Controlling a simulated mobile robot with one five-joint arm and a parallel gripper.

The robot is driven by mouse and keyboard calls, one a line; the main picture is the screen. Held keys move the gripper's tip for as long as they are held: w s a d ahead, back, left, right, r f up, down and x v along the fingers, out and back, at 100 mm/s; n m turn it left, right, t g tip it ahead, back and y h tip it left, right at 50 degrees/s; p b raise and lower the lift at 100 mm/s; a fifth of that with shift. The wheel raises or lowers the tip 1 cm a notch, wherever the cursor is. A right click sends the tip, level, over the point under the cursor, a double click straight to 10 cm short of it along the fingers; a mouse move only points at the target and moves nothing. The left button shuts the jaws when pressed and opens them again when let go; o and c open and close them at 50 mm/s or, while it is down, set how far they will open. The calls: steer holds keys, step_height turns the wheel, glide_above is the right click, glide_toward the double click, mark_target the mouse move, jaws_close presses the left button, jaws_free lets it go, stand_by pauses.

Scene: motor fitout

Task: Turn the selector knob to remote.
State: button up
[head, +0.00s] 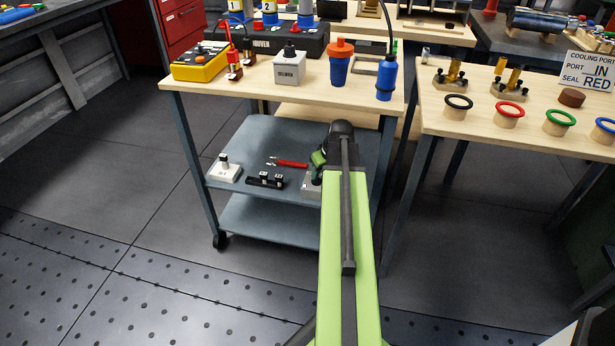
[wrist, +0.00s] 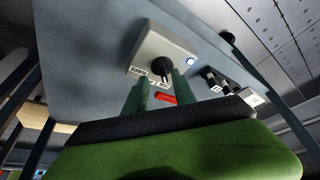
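A pale box (wrist: 165,45) with a round black selector knob (wrist: 161,67) sits on the grey cart shelf. Small labels show on its front edge; I cannot read them surely. In the head view the box (head: 309,192) is partly hidden by my arm. My gripper (wrist: 162,80) is open, its two green fingers apart, one on each side of the knob in the picture. I cannot tell whether either finger touches it. In the head view my gripper (head: 319,158) is above the shelf, mostly hidden behind the wrist. The knob's pointer setting is not clear.
The cart shelf (head: 262,135) also holds red-handled pliers (head: 291,164), a black fixture (head: 265,181) and a white box with a knob (head: 224,172). Another bench (head: 440,119) is at right.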

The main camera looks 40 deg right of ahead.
steer(key=b+x, duration=0.1)
steer(key=x, duration=0.1)
steer(key=shift+w+a+f, duration=0.1)
steer(key=shift+w+f, duration=0.1)
steer(key=shift+f, duration=0.15)
steer(key=shift+w+a+r, duration=0.1)
steer(key=shift+r, duration=0.05)
jaws_close()
